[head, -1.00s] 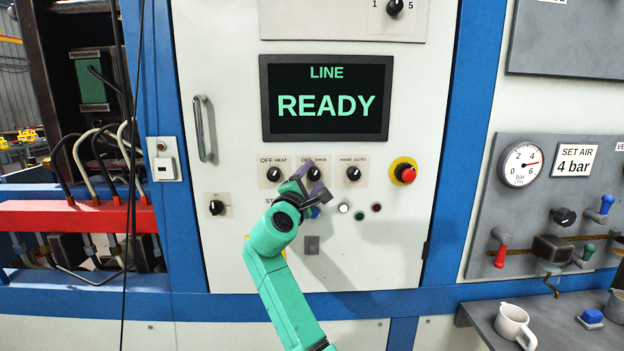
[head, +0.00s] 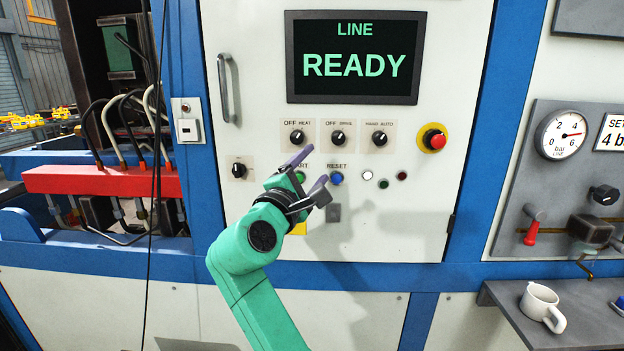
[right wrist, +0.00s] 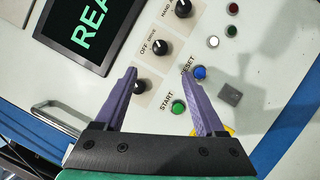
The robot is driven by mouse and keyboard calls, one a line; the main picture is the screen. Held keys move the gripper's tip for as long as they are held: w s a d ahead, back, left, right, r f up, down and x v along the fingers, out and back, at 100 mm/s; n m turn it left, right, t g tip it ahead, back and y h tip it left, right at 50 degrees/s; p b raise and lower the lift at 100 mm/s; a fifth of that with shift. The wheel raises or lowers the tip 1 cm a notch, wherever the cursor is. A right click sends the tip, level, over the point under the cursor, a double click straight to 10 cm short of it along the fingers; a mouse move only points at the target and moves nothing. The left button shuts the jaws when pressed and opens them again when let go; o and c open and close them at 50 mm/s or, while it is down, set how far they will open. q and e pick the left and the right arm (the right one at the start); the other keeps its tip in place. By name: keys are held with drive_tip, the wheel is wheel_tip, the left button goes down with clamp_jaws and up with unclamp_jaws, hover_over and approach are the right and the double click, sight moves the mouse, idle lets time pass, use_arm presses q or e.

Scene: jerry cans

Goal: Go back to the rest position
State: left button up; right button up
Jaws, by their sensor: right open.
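My right gripper (head: 309,170) is open and empty in front of the white control panel (head: 400,220), near the green START button (head: 300,176) and the blue RESET button (head: 336,178). In the right wrist view its two purple fingers (right wrist: 165,95) are spread, with the green START button (right wrist: 179,107) showing between them. Nothing is between the fingertips. My left gripper is not in view.
A screen (head: 352,57) reads LINE READY. Knobs (head: 338,138) and a red stop button (head: 434,139) sit on the panel. A cup (head: 541,305) stands on the grey shelf (head: 590,325) at right. Cables (head: 125,125) hang at left.

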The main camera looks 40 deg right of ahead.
drive_tip(key=shift+s+a, duration=0.15)
drive_tip(key=shift+s, duration=0.05)
idle(0.3)
drive_tip(key=w+a+f+n+t+y, duration=0.15)
drive_tip(key=w+f+y, duration=0.35)
drive_tip(key=f, duration=1)
drive_tip(key=w+a+f+n+y, duration=0.25)
drive_tip(key=w+f, duration=0.45)
drive_tip(key=f, duration=0.7)
drive_tip(key=s+a+f+m+g+y, duration=0.1)
drive_tip(key=s+f+g+y, duration=0.15)
drive_tip(key=f, duration=0.85)
drive_tip(key=s+a+f+g+y, duration=0.1)
drive_tip(key=s+f+y, duration=0.25)
drive_tip(key=f, duration=0.85)
drive_tip(key=s+f+m+g+y, duration=0.2)
drive_tip(key=s+f+m+g, duration=0.3)
drive_tip(key=s+f, duration=1.75)
drive_tip(key=s+f+m+g, duration=0.1)
drive_tip(key=s+f+m, duration=0.2)
drive_tip(key=s, duration=0.8)
drive_tip(key=s+f+m+g+y, duration=0.1)
drive_tip(key=s+f+m, duration=0.2)
drive_tip(key=s, duration=0.8)
drive_tip(key=shift+s+d+f+m, duration=0.25)
drive_tip(key=shift+d+f+m, duration=0.15)
drive_tip(key=shift+f, duration=0.5)
